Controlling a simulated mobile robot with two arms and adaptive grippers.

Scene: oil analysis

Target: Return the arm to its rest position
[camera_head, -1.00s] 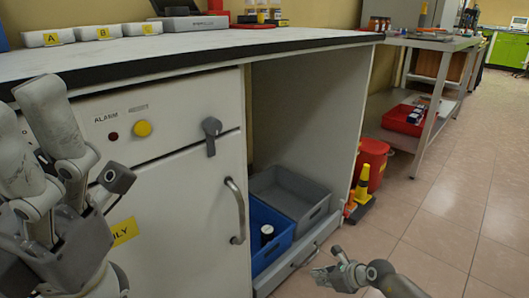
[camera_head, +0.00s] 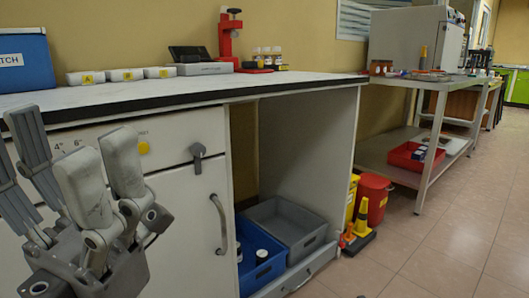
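My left gripper (camera_head: 66,145) is large in the left foreground of the head view, with its grey fingers pointing up and spread apart. Nothing shows between them. It is in front of the white cabinet (camera_head: 187,225) and hides part of the cabinet's front panel. My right gripper is not in view.
A worktop (camera_head: 200,94) carries a blue box (camera_head: 25,62), several small white blocks and a red stand (camera_head: 228,38). Below are a blue bin (camera_head: 262,270) and a grey bin (camera_head: 290,232). A red bucket (camera_head: 372,198) and yellow-black cone stand beside. The tiled floor at right is clear.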

